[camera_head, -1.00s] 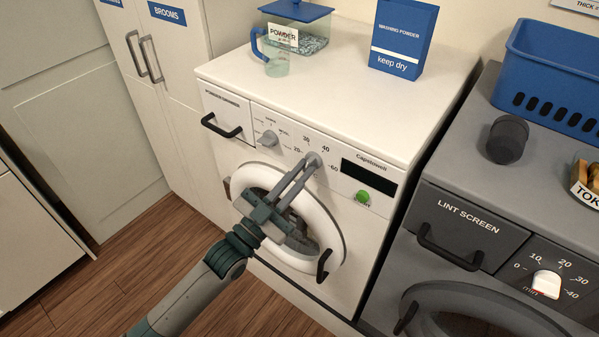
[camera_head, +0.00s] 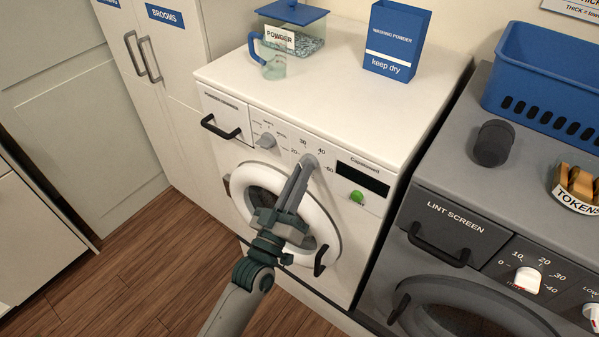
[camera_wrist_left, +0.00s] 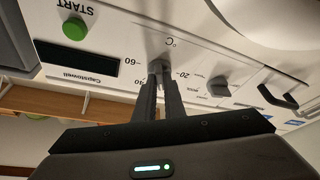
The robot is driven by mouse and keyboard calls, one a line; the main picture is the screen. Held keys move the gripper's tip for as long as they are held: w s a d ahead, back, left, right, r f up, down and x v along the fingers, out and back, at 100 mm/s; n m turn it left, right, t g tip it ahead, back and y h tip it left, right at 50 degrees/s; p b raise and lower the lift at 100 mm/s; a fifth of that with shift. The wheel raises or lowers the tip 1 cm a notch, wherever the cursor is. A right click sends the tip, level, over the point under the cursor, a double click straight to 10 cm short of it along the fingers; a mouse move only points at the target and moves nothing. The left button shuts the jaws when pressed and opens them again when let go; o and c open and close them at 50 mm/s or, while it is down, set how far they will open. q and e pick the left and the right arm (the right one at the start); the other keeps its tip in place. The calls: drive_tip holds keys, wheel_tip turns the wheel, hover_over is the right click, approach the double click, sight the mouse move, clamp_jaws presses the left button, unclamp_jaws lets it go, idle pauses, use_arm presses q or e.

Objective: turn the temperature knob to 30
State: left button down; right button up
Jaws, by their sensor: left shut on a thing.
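The white washing machine (camera_head: 225,150) has a small grey temperature knob (camera_head: 311,158) on its front panel, with 20, 30, 40 and 60 printed around it. My left gripper (camera_head: 304,167) reaches up from below and is shut on this knob. In the left wrist view, the picture is upside down; the knob (camera_wrist_left: 156,66) sits between the gripper's fingertips (camera_wrist_left: 158,76), with 60 to its left and 20 to its right. The fingers hide much of the knob, so its pointer cannot be read. My right gripper is not in view.
Left of the temperature knob is another grey knob (camera_head: 265,141); right are a black display (camera_head: 362,178) and green start button (camera_head: 357,197). The round door (camera_head: 240,180) lies below, behind my arm. A grey dryer (camera_head: 440,183) stands at right. Brown floor is bare at left.

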use_arm(q)
drive_tip(key=shift+n, duration=0.3)
drive_tip(key=c, duration=1.8)
unclamp_jaws()
drive_tip(key=shift+c, duration=0.2)
drive_tip(key=shift+s+f, duration=0.1)
